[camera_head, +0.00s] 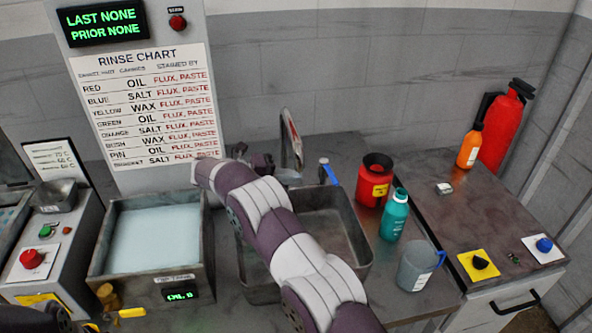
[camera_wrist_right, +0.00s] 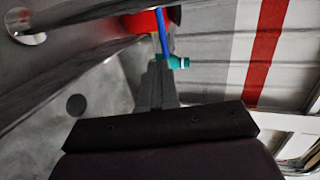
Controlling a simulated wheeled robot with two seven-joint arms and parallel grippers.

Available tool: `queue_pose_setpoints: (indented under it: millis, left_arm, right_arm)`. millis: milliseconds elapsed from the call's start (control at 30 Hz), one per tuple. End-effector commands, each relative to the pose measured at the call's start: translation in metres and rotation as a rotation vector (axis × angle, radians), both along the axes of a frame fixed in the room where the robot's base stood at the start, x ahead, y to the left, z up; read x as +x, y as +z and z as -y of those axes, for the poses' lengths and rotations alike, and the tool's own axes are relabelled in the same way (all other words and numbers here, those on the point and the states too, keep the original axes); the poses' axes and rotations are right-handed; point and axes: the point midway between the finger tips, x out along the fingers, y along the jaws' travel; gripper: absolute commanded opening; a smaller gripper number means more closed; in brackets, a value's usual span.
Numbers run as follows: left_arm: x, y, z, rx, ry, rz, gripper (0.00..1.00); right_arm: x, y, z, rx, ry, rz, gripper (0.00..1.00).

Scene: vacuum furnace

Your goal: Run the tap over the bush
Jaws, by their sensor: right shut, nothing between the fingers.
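A steel sink basin (camera_head: 352,232) sits at the middle of the bench. A short tap post with a blue lever (camera_head: 328,172) stands at its back edge; the blue lever also shows in the right wrist view (camera_wrist_right: 163,32). My right arm reaches across the basin and hides part of it. My right gripper (camera_wrist_right: 160,86) is shut and empty in the wrist view, seemingly near the blue lever; contact cannot be told. A dark round spot (camera_wrist_right: 76,105) shows on the basin floor. I cannot identify the bush or see running water. My left gripper is not in view.
A red canister (camera_head: 375,180), a teal bottle (camera_head: 394,216) and a clear jug (camera_head: 415,266) stand right of the sink. A bath of pale liquid (camera_head: 152,238) stands left, with brass pieces (camera_head: 107,297) at its front corner. A rinse chart (camera_head: 147,115) hangs behind.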

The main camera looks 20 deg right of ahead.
Motion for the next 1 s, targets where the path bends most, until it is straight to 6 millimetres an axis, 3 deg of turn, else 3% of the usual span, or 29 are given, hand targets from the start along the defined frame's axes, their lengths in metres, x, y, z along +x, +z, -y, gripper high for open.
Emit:
queue_pose_setpoints:
  millis: [200, 400, 867, 1000]
  left_arm:
    - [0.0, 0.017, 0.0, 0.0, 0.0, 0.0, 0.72]
    - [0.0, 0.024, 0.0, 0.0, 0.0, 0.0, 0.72]
    - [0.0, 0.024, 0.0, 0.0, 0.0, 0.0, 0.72]
    - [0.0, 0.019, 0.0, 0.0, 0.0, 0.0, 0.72]
  right_arm:
    - [-0.007, -0.009, 0.042, -0.002, -0.003, -0.003, 0.0]
    - [-0.01, -0.019, 0.066, -0.001, 0.0, -0.002, 0.0]
    - [-0.011, -0.023, 0.074, -0.001, 0.005, -0.001, 0.0]
    - [-0.015, -0.023, 0.085, -0.002, 0.073, -0.001, 0.0]
